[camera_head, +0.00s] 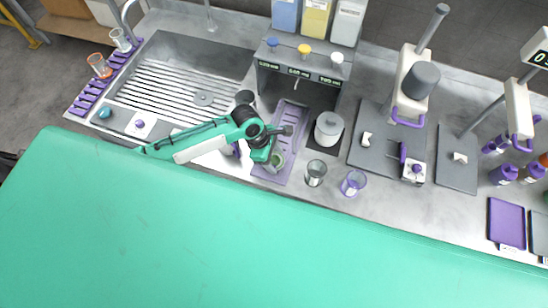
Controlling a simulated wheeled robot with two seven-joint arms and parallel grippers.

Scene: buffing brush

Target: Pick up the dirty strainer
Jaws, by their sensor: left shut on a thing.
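My left gripper (269,150) reaches in from the left over the purple drip tray (291,120) in front of the dispenser. It is shut on a small round cup-like thing (276,163), greyish with a green tint, at the front end of the tray. The gripper hides part of it. It is too small to tell whether this is the dirty strainer, or whether it touches the tray. No other thing is clearly a strainer. My right gripper is not in view.
A clear glass (315,172) and a purple-tinted glass (353,183) stand close on the right. A white lidded pot (328,130) stands behind them. The dispenser (298,77) rises behind the tray. A ribbed sink (180,75) lies left, with glasses beyond it.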

